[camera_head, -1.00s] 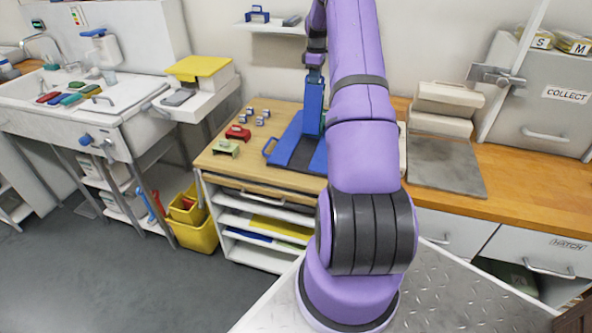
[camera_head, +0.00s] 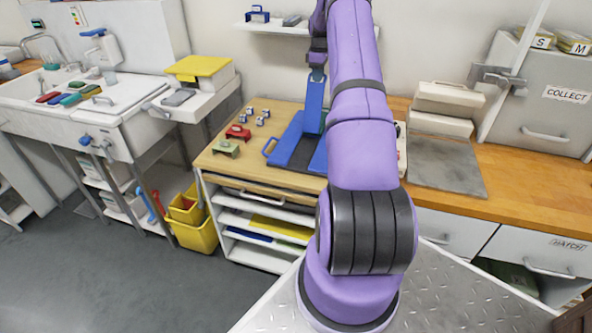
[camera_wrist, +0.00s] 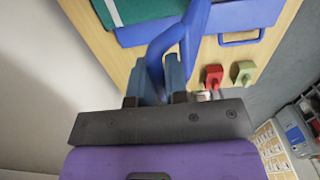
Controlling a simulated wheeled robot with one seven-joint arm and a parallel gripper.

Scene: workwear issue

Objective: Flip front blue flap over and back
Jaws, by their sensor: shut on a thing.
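A blue flap (camera_head: 313,104) stands raised and tilted above a blue base panel (camera_head: 287,146) on the wooden bench. The base has a blue loop handle (camera_head: 269,147) at its left end. My gripper (camera_head: 317,74) is shut on the flap near its upper end. In the wrist view my gripper (camera_wrist: 158,72) has its two fingers around the blue flap (camera_wrist: 190,34). The base panel (camera_wrist: 256,14) and its handle (camera_wrist: 240,40) lie beyond, next to a green panel (camera_wrist: 140,10). My arm hides the right part of the base in the head view.
A red clamp-like piece (camera_head: 238,132), a green one (camera_head: 226,148) and several small blocks (camera_head: 262,116) lie left of the flap. A wall shelf (camera_head: 272,28) hangs above. Boxes (camera_head: 440,115) and a grey plate (camera_head: 445,165) stand right of my arm.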

